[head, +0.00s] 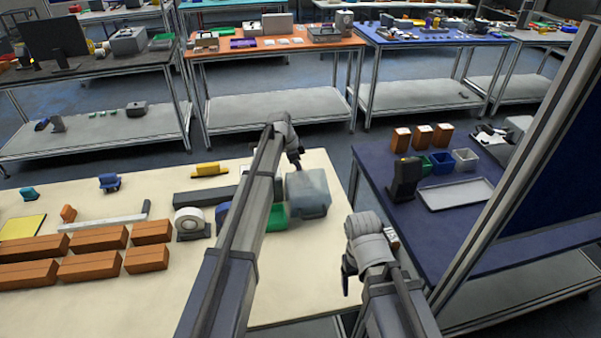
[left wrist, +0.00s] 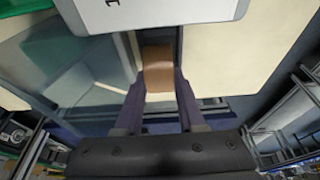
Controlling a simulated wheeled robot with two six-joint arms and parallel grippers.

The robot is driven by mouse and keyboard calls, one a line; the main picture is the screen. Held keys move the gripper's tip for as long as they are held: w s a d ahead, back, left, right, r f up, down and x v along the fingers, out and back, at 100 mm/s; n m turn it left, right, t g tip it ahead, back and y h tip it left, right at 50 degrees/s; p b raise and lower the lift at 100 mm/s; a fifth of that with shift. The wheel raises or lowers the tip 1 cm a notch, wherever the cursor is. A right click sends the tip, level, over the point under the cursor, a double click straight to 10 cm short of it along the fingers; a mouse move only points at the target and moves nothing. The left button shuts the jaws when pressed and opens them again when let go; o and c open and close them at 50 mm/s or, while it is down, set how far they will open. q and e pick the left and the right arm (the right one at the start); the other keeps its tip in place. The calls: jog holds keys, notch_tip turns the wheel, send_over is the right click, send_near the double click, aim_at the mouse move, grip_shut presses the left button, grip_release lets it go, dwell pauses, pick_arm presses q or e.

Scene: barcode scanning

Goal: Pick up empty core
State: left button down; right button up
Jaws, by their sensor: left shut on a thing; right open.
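The empty core (left wrist: 158,72) shows as a brown cardboard-like piece in the left wrist view. It sits between the two fingers of my left gripper (left wrist: 158,98), which is shut on it. In the head view my left gripper (head: 296,160) is above the table's far right part, by the grey bin (head: 308,192); the core cannot be made out there. My right gripper (head: 348,275) hangs near the table's right edge, is open, and holds nothing that I can see.
The cream table (head: 120,305) holds several brown boxes (head: 90,268), a white tape roll (head: 190,220), a green bin (head: 276,216) and a yellow item (head: 210,169). A white panel (left wrist: 150,8) is close above the core. A blue table (head: 455,235) stands right.

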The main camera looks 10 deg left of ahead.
pick_arm(q)
notch_tip(320, 180, up, 8)
jog(key=p, duration=0.7)
